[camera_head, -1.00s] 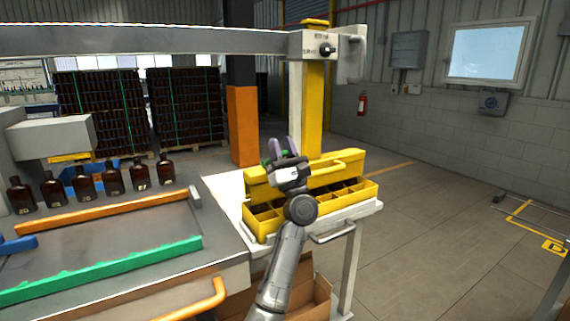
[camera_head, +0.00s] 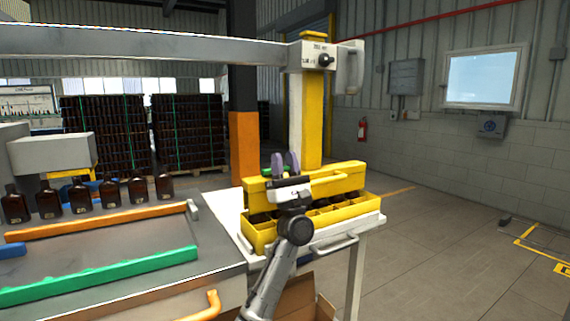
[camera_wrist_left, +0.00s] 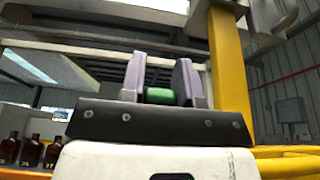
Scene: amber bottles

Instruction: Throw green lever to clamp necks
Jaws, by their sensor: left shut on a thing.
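My left gripper (camera_head: 286,163) is at the yellow crate's left half, with its two purple fingers pointing up. In the left wrist view its fingers (camera_wrist_left: 160,80) are shut on the green lever (camera_wrist_left: 160,97), which shows as a short green bar between them. In the head view only a little of the green lever (camera_head: 266,170) shows beside the fingers. A long yellow clamp bar (camera_head: 335,181) with a handle stands along the back of the yellow compartment crate (camera_head: 262,236). A row of amber bottles (camera_head: 110,194) stands upright at left. My right gripper is not in view.
The crate rests on a white side table (camera_head: 228,207) beside the grey bench. An orange rail (camera_head: 100,220) and a green notched rail (camera_head: 100,275) cross the bench. A yellow post (camera_head: 312,110) rises behind the crate. The floor at right is mostly clear.

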